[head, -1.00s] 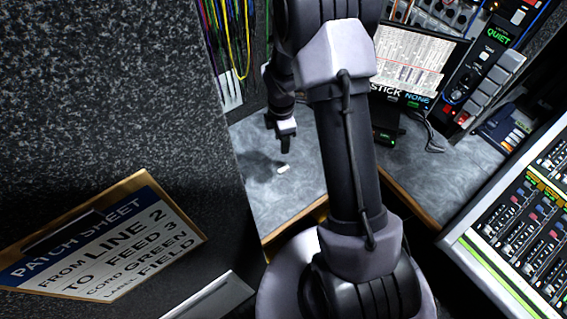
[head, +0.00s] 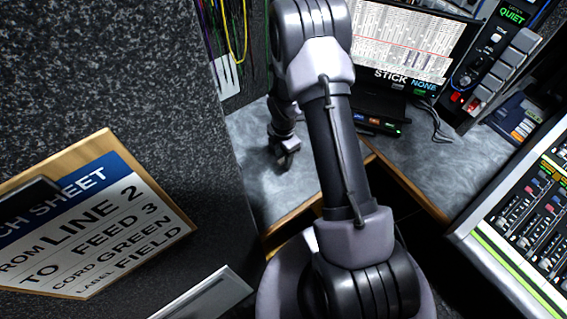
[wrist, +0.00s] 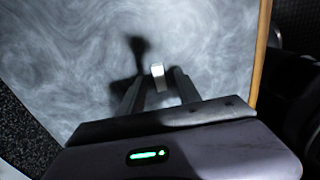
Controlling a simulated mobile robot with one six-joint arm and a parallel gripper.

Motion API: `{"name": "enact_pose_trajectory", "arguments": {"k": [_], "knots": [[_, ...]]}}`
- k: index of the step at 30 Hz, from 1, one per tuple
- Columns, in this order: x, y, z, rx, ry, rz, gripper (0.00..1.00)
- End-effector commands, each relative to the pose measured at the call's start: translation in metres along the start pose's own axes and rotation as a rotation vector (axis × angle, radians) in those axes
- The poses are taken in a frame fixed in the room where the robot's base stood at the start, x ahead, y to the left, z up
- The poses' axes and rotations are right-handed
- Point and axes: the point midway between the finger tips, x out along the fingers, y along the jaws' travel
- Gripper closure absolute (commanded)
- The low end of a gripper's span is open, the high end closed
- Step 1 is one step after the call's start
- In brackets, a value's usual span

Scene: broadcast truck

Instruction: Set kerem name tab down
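A small white tab (wrist: 158,77), which I take to be the kerem name tab, shows in the wrist view on the grey swirled desktop (wrist: 75,50). No lettering on it can be read. My gripper (wrist: 157,82) is open, with one dark finger on each side of the tab and a visible gap to each. In the head view my gripper (head: 286,158) is low over the left part of the desk, and the tab is hidden there or too small to tell.
A patch sheet sign (head: 95,225) hangs on the dark speckled wall at left. Cords (head: 240,40) hang behind the desk. A monitor (head: 410,50), a button panel (head: 490,65) and a fader console (head: 520,215) stand to the right. The desk's wooden edge (wrist: 262,50) is right of the tab.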

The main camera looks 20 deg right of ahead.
Motion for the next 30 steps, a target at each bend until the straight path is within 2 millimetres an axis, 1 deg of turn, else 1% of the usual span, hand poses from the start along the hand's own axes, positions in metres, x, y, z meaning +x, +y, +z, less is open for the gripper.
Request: {"name": "enact_pose_trajectory", "arguments": {"k": [1,6,7,11,12,13,24,26,30], "knots": [[0.010,0.000,0.000,0.000,0.000,-0.001,0.60],[0.008,0.001,0.000,0.000,0.000,0.001,0.60],[0.008,0.001,0.000,0.000,0.000,0.001,0.62],[0.008,0.000,0.000,0.000,0.000,0.001,0.88],[0.008,0.000,0.000,0.000,0.000,0.001,0.95],[0.008,0.000,0.000,0.000,0.000,0.001,1.00],[0.006,0.001,0.000,0.000,0.000,0.001,1.00],[0.002,0.001,0.000,0.000,0.000,0.001,1.00],[-0.016,0.001,0.000,0.000,-0.001,0.003,1.00]]}}
